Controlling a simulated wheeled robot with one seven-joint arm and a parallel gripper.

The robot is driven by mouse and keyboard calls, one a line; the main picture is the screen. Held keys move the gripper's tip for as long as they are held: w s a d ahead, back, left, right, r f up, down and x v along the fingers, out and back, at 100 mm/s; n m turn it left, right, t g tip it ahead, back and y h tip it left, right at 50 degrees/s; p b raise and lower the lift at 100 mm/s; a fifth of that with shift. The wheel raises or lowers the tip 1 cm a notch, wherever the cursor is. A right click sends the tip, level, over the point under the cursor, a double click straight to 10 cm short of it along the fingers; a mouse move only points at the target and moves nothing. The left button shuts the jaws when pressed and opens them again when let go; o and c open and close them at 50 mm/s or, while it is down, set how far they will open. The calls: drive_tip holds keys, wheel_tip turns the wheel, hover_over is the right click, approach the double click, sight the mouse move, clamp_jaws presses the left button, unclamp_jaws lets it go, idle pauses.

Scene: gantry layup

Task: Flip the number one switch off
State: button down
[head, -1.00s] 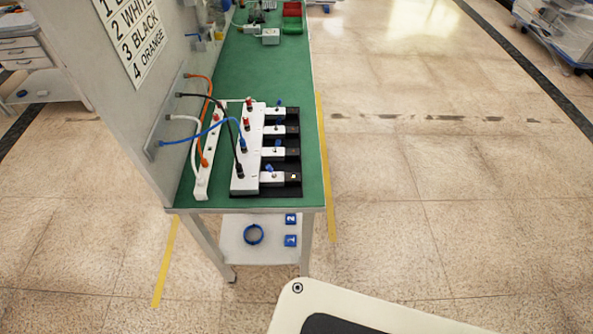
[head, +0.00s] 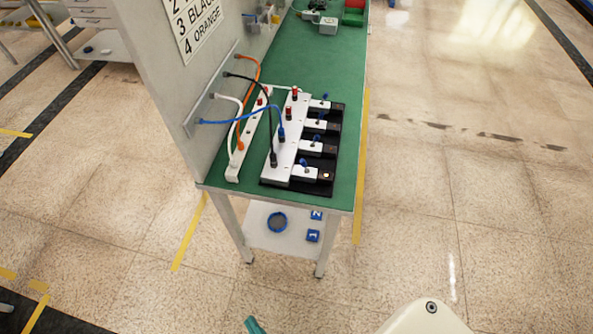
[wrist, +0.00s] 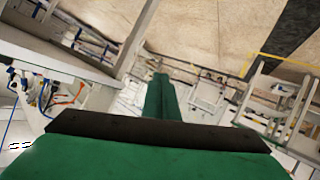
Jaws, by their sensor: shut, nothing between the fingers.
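A row of several white switch modules with blue toggles stands on the green bench, along the right side of a white socket strip (head: 287,150). The nearest switch module (head: 306,173) has a small lit lamp at its right end; no lamp is clearly lit on the others. I cannot read numbers on the switches. My gripper (wrist: 160,78) shows green fingers pressed together and empty in the wrist view. In the head view only a green tip shows at the bottom edge, well short of the bench. The switches are not clearly made out in the wrist view.
A sign (head: 192,27) listing colours hangs on the grey side panel. Blue, black, white and orange cables run from the panel to the strips. The lower shelf (head: 256,237) holds a blue ring and two blue tags marked 1 and 2. The floor right of the bench is clear.

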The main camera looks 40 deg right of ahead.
drive_tip(key=w+d+f+n+g+h, duration=0.2)
drive_tip(key=w+d+f+n+h, duration=0.1)
drive_tip(key=w+f, duration=0.45)
drive_tip(key=m+g+h, duration=0.4)
drive_tip(key=g+h, duration=0.6)
drive_tip(key=h, duration=0.7)
approach(305, 165)
drive_tip(key=x, duration=0.5)
drive_tip(key=shift+w+d+r, duration=0.3)
drive_tip(key=shift+w+d, duration=0.05)
drive_tip(key=shift+w, duration=0.1)
